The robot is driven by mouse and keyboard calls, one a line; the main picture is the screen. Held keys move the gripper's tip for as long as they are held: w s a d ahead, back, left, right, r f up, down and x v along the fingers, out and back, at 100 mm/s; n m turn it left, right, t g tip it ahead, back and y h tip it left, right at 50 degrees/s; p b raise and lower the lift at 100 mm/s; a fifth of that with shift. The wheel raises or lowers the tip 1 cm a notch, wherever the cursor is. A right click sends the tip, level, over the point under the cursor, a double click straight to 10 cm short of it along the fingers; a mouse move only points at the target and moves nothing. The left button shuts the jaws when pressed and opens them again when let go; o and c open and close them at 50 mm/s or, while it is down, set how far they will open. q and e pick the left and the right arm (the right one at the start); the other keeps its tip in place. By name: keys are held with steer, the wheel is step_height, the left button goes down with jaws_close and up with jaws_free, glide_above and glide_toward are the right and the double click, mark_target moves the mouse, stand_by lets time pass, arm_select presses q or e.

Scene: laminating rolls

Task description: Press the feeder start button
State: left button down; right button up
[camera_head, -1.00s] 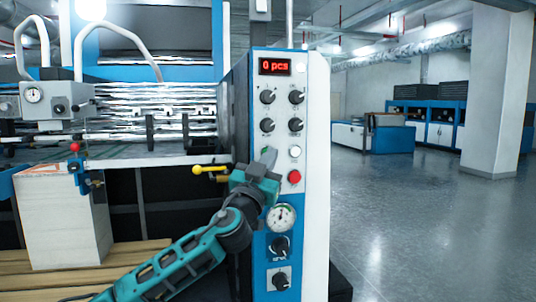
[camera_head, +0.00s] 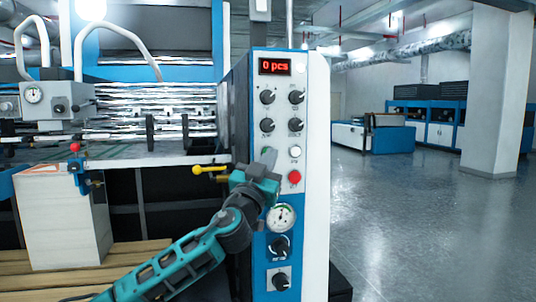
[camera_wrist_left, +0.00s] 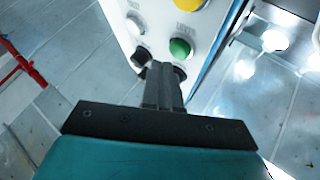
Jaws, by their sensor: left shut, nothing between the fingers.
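The control panel (camera_head: 312,225) of the machine stands in the middle of the head view. A green button (camera_wrist_left: 180,47) shows in the left wrist view, just beyond my fingertips; in the head view my gripper mostly covers it. A white button (camera_head: 295,152) and a red button (camera_head: 294,177) sit to the right of the gripper. Button labels are unreadable.
A display (camera_head: 275,67) reads "0 pcs" above several black knobs. A pressure gauge (camera_head: 281,217) sits below the buttons. A yellow-handled lever (camera_head: 210,169) is left of my gripper. A paper stack (camera_head: 62,225) stands on a wooden pallet. Open floor lies right.

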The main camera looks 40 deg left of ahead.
arm_select(q)
steer(key=shift+a, duration=0.1)
stand_by(0.4)
steer(key=shift+w+a+b, duration=0.25)
steer(key=shift+w+b, duration=0.05)
steer(key=shift+b, duration=0.05)
steer(key=shift+w+a, duration=0.25)
steer(key=shift+a, duration=0.1)
stand_by(0.6)
steer(key=shift+d, duration=0.1)
steer(key=shift+s+d, duration=0.55)
